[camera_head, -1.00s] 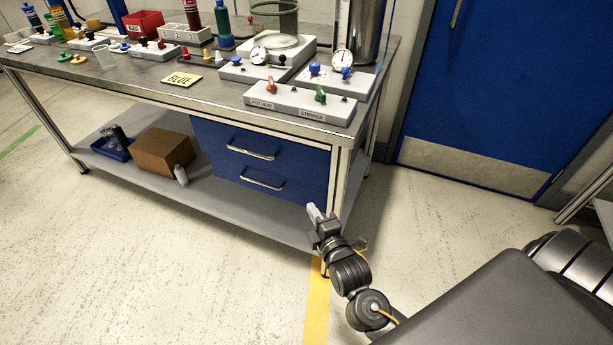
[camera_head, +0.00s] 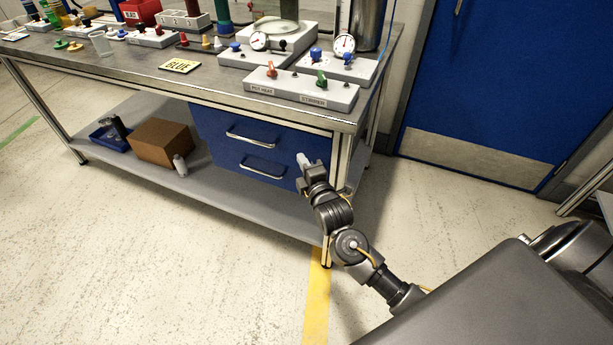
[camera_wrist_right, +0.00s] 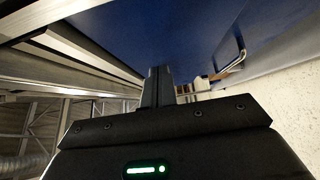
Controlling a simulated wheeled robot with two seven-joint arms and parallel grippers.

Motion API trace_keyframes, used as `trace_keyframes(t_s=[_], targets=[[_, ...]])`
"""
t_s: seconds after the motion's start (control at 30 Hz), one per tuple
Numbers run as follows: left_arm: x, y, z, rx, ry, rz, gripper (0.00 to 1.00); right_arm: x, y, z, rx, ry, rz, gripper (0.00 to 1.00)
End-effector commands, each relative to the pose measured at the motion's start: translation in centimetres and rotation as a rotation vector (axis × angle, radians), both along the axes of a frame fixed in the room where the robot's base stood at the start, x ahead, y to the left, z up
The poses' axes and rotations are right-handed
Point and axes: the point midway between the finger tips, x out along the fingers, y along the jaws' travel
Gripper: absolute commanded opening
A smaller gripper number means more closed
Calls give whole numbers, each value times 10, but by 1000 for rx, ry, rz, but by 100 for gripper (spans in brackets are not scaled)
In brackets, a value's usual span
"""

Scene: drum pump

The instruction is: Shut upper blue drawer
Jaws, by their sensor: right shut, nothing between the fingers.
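The upper blue drawer (camera_head: 222,123) is under the workbench top, with a silver bar handle (camera_head: 250,139). The lower blue drawer (camera_head: 222,157) is beneath it, with its own handle (camera_head: 263,171). My right gripper (camera_head: 303,159) is shut and empty, in front of the right end of the drawer fronts, right of the handles. In the right wrist view its fingers (camera_wrist_right: 158,82) point toward a blue surface (camera_wrist_right: 165,35); contact cannot be told. My left gripper is not in view.
A bench leg (camera_head: 338,185) stands right beside my right gripper. The lower shelf holds a brown box (camera_head: 160,142). The floor in front is clear.

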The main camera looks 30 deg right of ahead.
Motion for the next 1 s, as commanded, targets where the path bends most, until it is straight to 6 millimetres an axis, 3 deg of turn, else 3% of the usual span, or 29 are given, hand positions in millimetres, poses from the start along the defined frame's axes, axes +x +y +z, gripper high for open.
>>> trace_keyframes(t_s=[0.2,0.77,1.0], targets=[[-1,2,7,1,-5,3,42,13,-15,0,0,0,1,0],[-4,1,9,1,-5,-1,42,22,-27,2,-2,-1,0,0],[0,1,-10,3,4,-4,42,37,-47,1,1,-1,-3,0]])
